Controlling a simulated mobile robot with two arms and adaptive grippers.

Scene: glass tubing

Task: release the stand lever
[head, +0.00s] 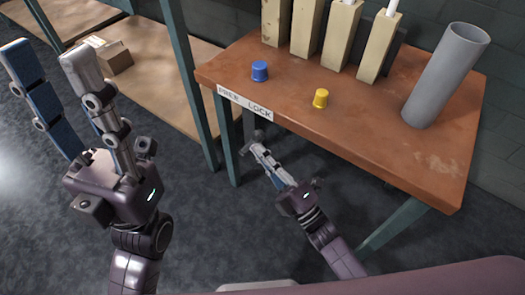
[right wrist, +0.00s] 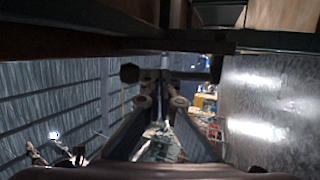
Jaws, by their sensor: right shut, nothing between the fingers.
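A grey lever-like piece (head: 249,121) hangs under the front edge of the wooden table, just below a white label strip (head: 244,103) whose words look like "FREE" and "LOCK". My right gripper (head: 258,148) is shut and empty. Its fingertips are just below the grey piece in the head view; I cannot tell whether they touch it. In the right wrist view the fingers (right wrist: 161,104) come together under the dark table underside, and the lever is hard to make out. My left gripper (head: 46,58) is open and empty, raised to the left of the table, with its fingers wide apart.
On the table (head: 300,118) stand a blue cap (head: 260,71), a yellow cap (head: 320,98), several tall wooden blocks (head: 342,35) and a grey tube (head: 445,75). A green table leg (head: 228,145) is left of my right gripper. A cardboard box (head: 114,57) sits on a shelf behind.

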